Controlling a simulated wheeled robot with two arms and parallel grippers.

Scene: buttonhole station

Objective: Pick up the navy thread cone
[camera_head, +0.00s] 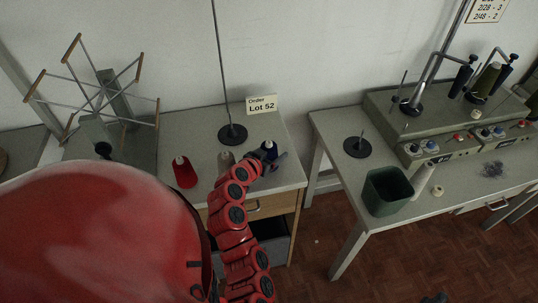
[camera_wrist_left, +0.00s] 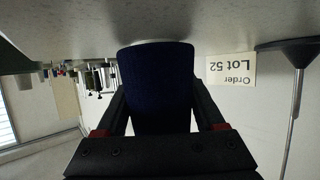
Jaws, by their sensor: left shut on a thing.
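The navy thread cone (camera_head: 268,147) is at the right part of the left table, by the order card. In the left wrist view, which is upside down, the navy cone (camera_wrist_left: 155,80) fills the middle between the two dark fingers. My left gripper (camera_head: 275,159) is shut on it, with one finger on each side in the left wrist view (camera_wrist_left: 160,112). The cone's base is at or very near the tabletop; I cannot tell whether it touches. My right gripper is not in view.
A rod stand (camera_head: 232,134) and an "Order Lot 52" card (camera_head: 261,104) are behind. A green bin (camera_head: 388,190) stands on the right table (camera_head: 440,195).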

